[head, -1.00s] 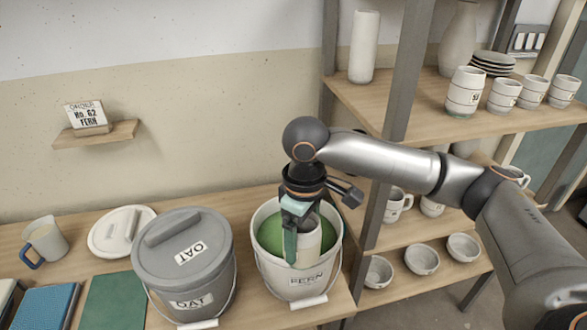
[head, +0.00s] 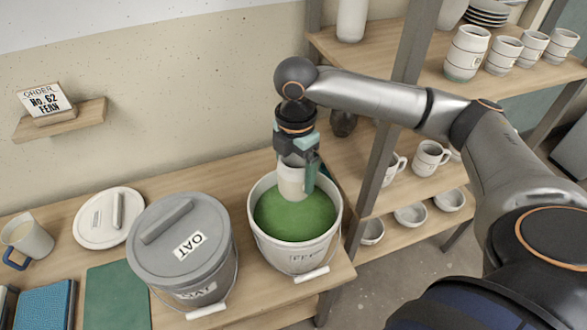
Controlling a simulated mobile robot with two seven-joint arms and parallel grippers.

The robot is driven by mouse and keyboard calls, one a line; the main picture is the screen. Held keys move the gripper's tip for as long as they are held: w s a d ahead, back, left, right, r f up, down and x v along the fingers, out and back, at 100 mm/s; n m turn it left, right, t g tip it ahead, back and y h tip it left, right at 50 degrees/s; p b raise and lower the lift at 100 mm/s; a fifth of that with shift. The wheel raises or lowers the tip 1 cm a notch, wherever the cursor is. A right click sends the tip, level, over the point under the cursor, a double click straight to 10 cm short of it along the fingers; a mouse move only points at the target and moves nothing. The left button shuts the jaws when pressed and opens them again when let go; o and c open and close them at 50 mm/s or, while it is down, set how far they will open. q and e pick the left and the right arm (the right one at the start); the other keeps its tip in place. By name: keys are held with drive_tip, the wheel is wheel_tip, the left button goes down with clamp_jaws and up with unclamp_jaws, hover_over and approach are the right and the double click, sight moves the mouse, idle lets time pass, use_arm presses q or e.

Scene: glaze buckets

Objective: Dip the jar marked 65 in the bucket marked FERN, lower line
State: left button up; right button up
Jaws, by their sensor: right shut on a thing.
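The bucket (head: 268,240) stands open at the right of the bench, with green glaze (head: 294,217) inside. Its label read FERN earlier and is foreshortened now. My right gripper (head: 298,163) points down over the back part of the bucket. It is shut on a pale, upright jar (head: 291,184). The jar's lower end shows against the green glaze; I cannot tell whether it touches the surface. No number is legible on the jar, and its upper part is hidden by the gripper. My left gripper is out of view.
A lidded grey OAT bucket (head: 180,250) stands left of the open bucket. An order card (head: 45,103) reads No. 62 FERN. A shelf post (head: 385,150) and cups (head: 504,53) are at right.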

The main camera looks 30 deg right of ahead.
wheel_tip(320, 180, down, 3)
drive_tip(key=b, duration=0.3)
drive_tip(key=shift+b, duration=0.35)
drive_tip(key=shift+r+p, duration=0.15)
drive_tip(key=shift+p, duration=1)
drive_tip(key=shift+f, duration=2.35)
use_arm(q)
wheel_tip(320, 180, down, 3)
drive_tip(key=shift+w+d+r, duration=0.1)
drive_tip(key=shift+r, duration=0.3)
use_arm(e)
drive_tip(key=shift+f, duration=2.35)
use_arm(q)
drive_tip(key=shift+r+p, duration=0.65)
drive_tip(key=shift+p, duration=0.05)
